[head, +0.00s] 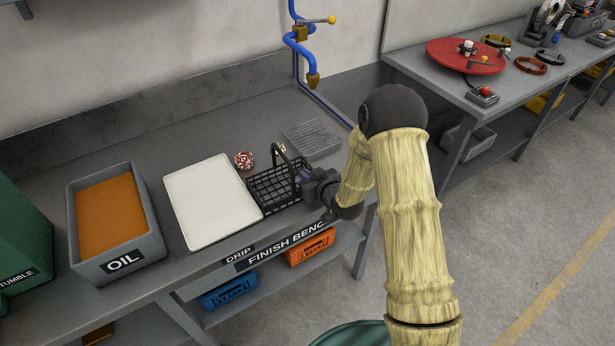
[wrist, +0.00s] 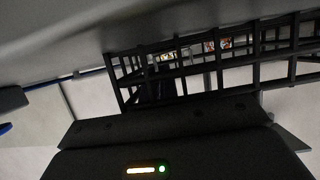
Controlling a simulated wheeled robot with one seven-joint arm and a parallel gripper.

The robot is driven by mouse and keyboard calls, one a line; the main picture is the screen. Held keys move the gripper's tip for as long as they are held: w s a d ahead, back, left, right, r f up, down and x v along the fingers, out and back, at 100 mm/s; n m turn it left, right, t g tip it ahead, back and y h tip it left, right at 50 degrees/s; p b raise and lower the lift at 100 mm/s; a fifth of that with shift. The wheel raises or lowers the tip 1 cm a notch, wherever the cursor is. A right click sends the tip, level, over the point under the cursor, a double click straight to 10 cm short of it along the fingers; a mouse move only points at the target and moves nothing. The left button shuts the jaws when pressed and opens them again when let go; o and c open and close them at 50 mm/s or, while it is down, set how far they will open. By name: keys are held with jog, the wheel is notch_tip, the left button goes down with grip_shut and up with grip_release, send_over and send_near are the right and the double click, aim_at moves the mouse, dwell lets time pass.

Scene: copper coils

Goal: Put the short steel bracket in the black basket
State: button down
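The black basket (head: 272,190) is a wire-mesh basket with a raised handle, upright on the finish bench. Its mesh fills much of the upper wrist view (wrist: 262,71), very close to the camera. My gripper (head: 312,187) is at the basket's right side, low over the bench; I cannot tell whether it touches the mesh. Its dark body with a small lit indicator fills the bottom of the wrist view. Its fingertips are not clear in either view, so I cannot see whether it is open or holds anything. I cannot pick out the short steel bracket.
A white tray (head: 212,200) lies left of the basket, with a grey OIL bin (head: 120,263) farther left. A blue pipe (head: 299,45) comes down the wall.

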jog(key=shift+s+d+f, duration=0.1)
jog(key=shift+s+f, duration=0.2)
jog(key=shift+f, duration=0.4)
jog(key=c, duration=1.6)
grip_release()
jog(key=shift+c, duration=0.2)
jog(key=shift+r+p, duration=0.65)
jog(key=shift+p, duration=0.15)
jog(key=b+v, duration=0.1)
jog(key=v, duration=1)
jog(key=shift+r+b, duration=0.4)
jog(key=shift+s+d, duration=0.1)
